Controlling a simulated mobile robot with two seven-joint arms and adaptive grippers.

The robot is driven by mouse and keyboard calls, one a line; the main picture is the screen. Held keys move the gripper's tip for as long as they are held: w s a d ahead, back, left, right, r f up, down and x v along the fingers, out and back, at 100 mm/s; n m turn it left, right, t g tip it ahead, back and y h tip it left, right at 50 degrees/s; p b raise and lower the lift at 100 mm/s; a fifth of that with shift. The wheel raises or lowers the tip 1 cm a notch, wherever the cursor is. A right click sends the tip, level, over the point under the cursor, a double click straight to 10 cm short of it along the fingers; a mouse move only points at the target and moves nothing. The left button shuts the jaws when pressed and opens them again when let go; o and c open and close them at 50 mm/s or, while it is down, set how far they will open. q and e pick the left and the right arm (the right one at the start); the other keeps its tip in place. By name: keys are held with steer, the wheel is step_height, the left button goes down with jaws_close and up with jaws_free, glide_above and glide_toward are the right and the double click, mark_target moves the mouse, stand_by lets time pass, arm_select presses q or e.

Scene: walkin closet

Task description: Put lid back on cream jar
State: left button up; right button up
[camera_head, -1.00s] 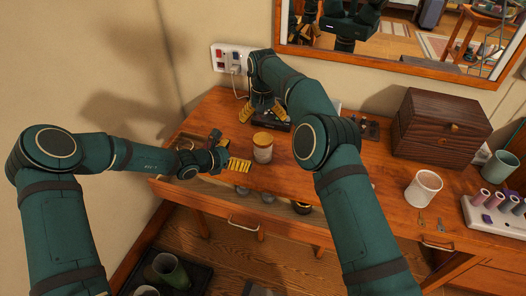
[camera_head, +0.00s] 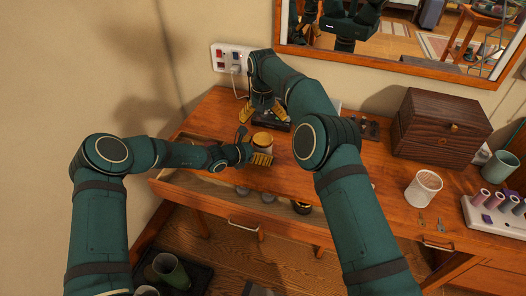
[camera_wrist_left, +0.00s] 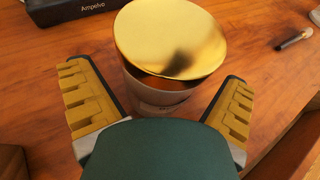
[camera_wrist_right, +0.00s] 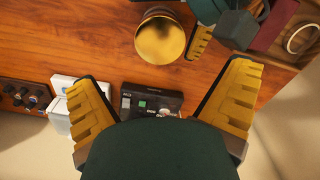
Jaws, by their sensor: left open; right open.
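The cream jar (camera_head: 264,150) stands upright on the wooden table, with the round gold lid (camera_head: 263,137) on top. In the left wrist view, the lid (camera_wrist_left: 170,38) overhangs the jar's pale body (camera_wrist_left: 158,98) and looks tilted or off-centre; I cannot tell whether it is seated. My left gripper (camera_head: 252,147) is open, low at the jar's left side, its fingers spread on either side of the jar. My right gripper (camera_head: 262,118) is open and empty behind the jar, pointing down above a black box. The right wrist view shows the lid (camera_wrist_right: 160,38) from above.
The black box (camera_wrist_right: 150,101) lies behind the jar near the wall outlet (camera_head: 232,58). An open drawer (camera_head: 220,188) is at the front left. A wooden chest (camera_head: 440,127), a white cup (camera_head: 424,188) and a tray of rollers (camera_head: 500,212) occupy the right side.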

mark_target(263, 138)
arm_select(q)
jaws_close()
arm_select(e)
steer(key=n, duration=0.6)
steer(key=a+n, duration=0.1)
steer(key=n, duration=1)
steer(key=shift+s+a+n+y, duration=0.3)
steer(key=shift+a, duration=0.1)
steer(key=n, duration=0.1)
steer(key=d+n, duration=0.1)
steer(key=n, duration=0.2)
steer(key=shift+w+d+n, duration=0.3)
steer(key=shift+d+n, duration=0.1)
steer(key=shift+f, duration=0.1)
steer(key=shift+f, duration=3.9)
